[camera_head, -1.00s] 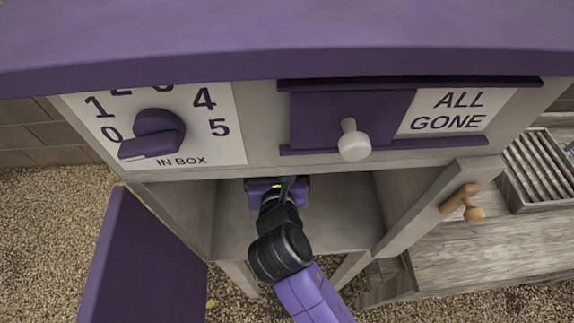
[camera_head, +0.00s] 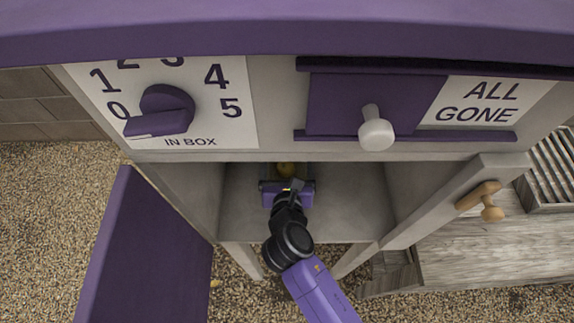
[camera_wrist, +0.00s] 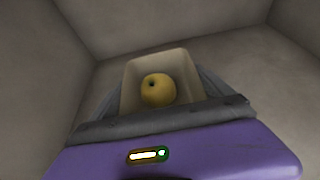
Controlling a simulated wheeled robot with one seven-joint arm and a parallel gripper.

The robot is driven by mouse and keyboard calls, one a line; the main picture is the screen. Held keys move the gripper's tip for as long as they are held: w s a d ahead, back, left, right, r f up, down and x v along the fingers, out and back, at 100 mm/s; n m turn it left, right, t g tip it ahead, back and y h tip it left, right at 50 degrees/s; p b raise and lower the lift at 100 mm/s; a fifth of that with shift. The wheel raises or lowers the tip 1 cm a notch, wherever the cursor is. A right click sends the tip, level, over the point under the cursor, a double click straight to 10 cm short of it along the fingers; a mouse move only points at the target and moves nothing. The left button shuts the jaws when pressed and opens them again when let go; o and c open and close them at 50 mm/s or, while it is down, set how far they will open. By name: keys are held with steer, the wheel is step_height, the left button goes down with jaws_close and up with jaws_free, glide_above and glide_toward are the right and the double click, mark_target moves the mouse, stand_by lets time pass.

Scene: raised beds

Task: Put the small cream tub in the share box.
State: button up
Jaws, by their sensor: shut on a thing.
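The small cream tub (camera_wrist: 182,60) is inside the share box (camera_head: 232,205), with a round yellow fruit (camera_wrist: 158,89) in it. The gripper body hides the near end of the tub. I cannot tell whether the tub touches the floor of the box.
The dial (camera_head: 163,112) and the sliding purple panel (camera_head: 340,105) are above the opening. Bare compartment floor shows beside my gripper.

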steer(key=shift+r, duration=0.1)
steer(key=o, duration=1.1)
steer(key=v, duration=1.2)
